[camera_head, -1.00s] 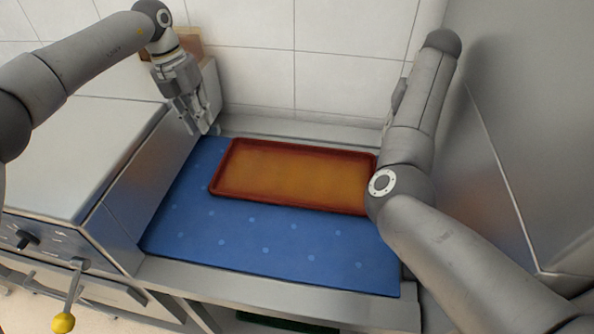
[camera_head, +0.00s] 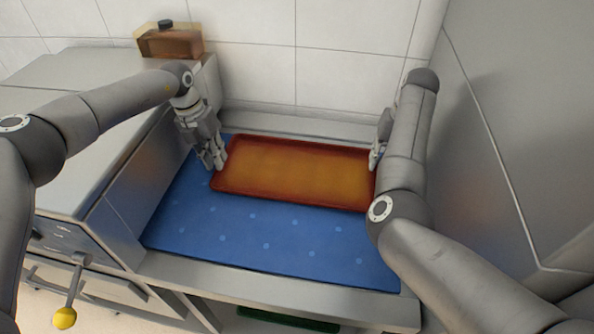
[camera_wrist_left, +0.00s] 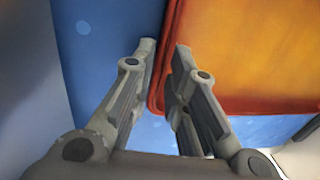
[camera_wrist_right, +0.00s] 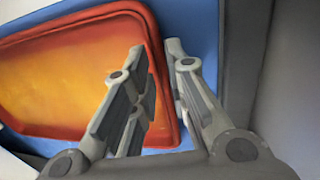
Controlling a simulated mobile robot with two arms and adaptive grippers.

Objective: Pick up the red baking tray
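The red baking tray (camera_head: 295,174), with an orange-brown inside, lies flat on the blue mat (camera_head: 250,237). My left gripper (camera_head: 216,166) is at the tray's left end. In the left wrist view its fingers (camera_wrist_left: 163,45) are open, with the tray's rim (camera_wrist_left: 160,75) between or just below them. My right gripper (camera_head: 374,165) is at the tray's right end, partly hidden by my arm. In the right wrist view its fingers (camera_wrist_right: 155,48) are open on either side of the tray's rim (camera_wrist_right: 166,90). Contact with the rim cannot be told.
A metal oven unit (camera_head: 85,130) with a yellow-knobbed lever (camera_head: 64,317) stands at left. A brown box-like container (camera_head: 170,41) sits at the back left. A grey wall panel (camera_head: 520,130) is close on the right. The mat's front part is clear.

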